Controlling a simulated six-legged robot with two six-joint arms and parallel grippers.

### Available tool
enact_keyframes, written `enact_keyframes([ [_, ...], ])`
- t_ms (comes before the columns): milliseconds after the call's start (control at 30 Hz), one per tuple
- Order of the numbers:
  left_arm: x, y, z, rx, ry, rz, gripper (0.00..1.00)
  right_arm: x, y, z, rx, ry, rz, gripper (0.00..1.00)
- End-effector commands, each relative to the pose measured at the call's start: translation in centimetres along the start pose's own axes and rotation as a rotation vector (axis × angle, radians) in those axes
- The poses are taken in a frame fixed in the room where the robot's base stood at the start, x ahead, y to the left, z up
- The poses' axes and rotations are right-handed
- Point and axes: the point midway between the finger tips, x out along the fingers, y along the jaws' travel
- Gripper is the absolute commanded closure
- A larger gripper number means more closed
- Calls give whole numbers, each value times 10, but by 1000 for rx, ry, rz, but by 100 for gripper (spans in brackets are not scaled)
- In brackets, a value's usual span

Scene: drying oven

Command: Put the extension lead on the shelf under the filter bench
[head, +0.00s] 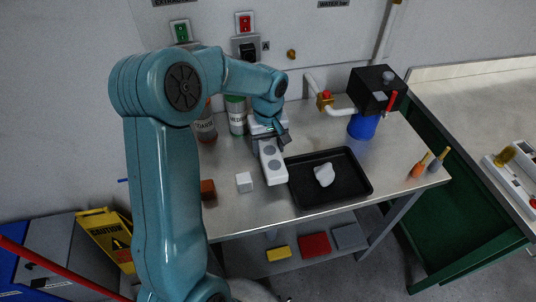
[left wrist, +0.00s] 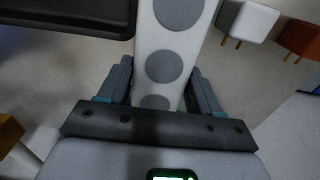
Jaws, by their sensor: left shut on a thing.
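The extension lead (head: 273,163) is a white bar with round grey sockets. My left gripper (head: 270,140) is shut on its far end, over the filter bench (head: 225,212), just left of the black tray. In the left wrist view the lead (left wrist: 172,45) runs up between the two fingers of my left gripper (left wrist: 162,85). I cannot tell whether the lead touches the bench top. The shelf (head: 240,257) under the bench shows below the front edge; its left part is hidden by my arm. My right gripper is not in view.
The black tray (head: 361,184) holds a white lump (head: 324,175). Bottles (head: 236,115) stand behind. The shelf bears yellow (head: 279,253), red (head: 314,245) and grey (head: 349,237) items.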

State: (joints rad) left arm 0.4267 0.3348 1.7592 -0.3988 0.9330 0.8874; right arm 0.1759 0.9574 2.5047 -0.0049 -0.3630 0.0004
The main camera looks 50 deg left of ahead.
Motion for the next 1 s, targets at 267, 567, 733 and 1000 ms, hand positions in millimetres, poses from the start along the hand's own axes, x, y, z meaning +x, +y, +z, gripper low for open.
enact_keyframes([
  [267, 39, -1, 0, 1, -2, -2, 79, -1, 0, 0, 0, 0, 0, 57],
  [567, 42, -1, 0, 1, 0, 0, 79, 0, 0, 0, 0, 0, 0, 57],
  [733, 45, -1, 0, 1, -1, -1, 20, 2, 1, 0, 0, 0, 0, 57],
  [1000, 45, -1, 1, 1, -2, -1, 10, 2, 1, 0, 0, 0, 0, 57],
])
